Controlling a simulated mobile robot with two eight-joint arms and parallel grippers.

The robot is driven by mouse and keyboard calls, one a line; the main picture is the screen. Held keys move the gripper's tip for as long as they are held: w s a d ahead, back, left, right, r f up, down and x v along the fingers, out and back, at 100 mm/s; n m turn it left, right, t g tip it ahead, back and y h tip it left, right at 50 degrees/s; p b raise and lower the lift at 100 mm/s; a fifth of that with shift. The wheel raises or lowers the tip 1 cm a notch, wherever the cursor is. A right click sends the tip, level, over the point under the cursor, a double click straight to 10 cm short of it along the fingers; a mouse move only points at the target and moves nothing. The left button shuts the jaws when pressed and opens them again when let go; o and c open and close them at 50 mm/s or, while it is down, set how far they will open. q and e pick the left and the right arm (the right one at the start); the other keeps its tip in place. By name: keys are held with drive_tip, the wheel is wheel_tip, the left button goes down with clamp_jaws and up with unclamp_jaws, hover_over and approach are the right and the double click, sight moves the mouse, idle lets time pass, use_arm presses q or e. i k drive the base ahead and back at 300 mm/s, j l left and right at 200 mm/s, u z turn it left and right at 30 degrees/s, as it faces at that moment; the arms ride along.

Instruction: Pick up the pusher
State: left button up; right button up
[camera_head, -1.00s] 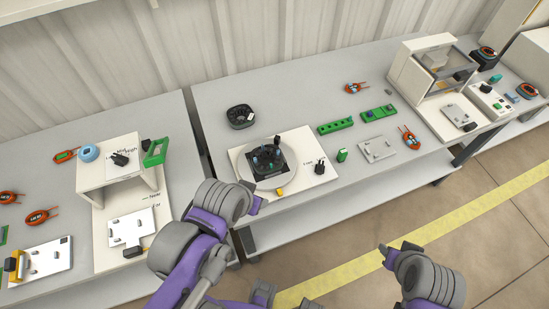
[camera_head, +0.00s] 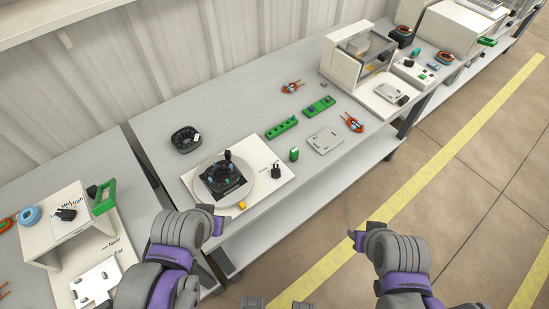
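I cannot tell for certain which item is the pusher. A white board (camera_head: 262,160) on the middle table carries a grey turntable disc (camera_head: 249,193) with a black fixture (camera_head: 222,178) on it. A small black piece (camera_head: 276,171) stands on the board's right part, and a small yellow block (camera_head: 242,205) sits at its front edge. A small upright green block (camera_head: 294,154) stands just beyond the board. My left gripper (camera_head: 214,217) is near the table's front edge, apart from these items. My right gripper (camera_head: 355,239) is over the floor, away from the table. Neither visibly holds anything; their finger gaps are unclear.
A black round part (camera_head: 185,139), a long green block (camera_head: 281,129), a flat grey plate (camera_head: 325,141) and orange-handled tools (camera_head: 353,124) lie on the table. A white stand (camera_head: 68,228) is on the left table. A beige machine (camera_head: 345,55) stands at the back right.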

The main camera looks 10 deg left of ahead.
sight(294, 152)
drive_tip(key=u, duration=1.35)
drive_tip(key=k+l+u, duration=0.55)
drive_tip(key=l, duration=0.2)
drive_tip(key=k+l, duration=0.15)
